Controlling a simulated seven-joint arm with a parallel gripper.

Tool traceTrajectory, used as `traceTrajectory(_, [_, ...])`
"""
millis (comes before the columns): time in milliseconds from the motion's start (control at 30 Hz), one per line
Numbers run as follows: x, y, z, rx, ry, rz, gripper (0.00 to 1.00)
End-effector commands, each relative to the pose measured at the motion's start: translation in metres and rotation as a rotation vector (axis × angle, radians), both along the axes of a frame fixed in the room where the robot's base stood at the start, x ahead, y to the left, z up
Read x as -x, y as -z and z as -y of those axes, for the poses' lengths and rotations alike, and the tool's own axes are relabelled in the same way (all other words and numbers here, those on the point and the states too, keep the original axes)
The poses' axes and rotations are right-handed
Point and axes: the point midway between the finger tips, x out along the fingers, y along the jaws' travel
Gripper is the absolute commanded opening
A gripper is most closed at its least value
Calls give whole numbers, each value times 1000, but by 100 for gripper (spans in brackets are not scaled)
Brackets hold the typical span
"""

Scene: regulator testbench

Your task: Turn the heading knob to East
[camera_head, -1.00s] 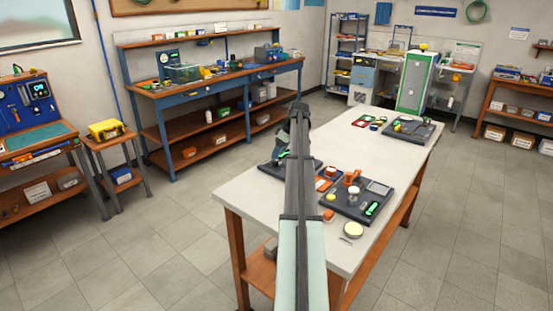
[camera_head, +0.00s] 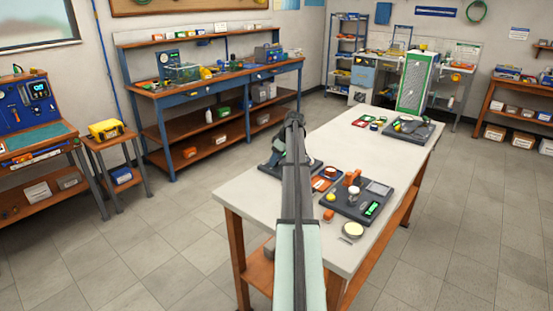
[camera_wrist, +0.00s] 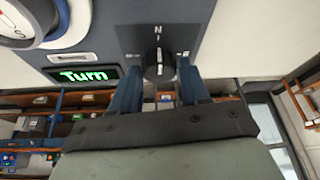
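In the wrist view the heading knob (camera_wrist: 158,63) is a dark round knob on a dark panel (camera_wrist: 205,20), with a white N above it. The side letters are partly hidden by my fingers, and I cannot tell for sure where its pointer aims. My gripper (camera_wrist: 160,88) has its two blue fingers apart, one on each side of the knob; gaps seem to show between fingers and knob. A green display (camera_wrist: 84,75) left of it reads "Turn". In the head view my arm largely hides this knob.
A compass-like dial (camera_wrist: 25,20) with a red needle sits at the wrist view's upper left. In the head view, the white table (camera_head: 235,195) also holds a dark board (camera_head: 340,207) with an orange part and another board (camera_head: 408,137) at the far end. Its middle is clear.

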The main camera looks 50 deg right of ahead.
Motion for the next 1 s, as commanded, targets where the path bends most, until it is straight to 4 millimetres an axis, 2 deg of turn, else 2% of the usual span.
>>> traceTrajectory(33, [0,0,0,0,0,0,40])
traceTrajectory(333, [0,0,0,-1,0,0,12])
traceTrajectory(667, [1,0,-1,-1,48,0,11])
traceTrajectory(1000, [1,0,-3,0,289,0,11])
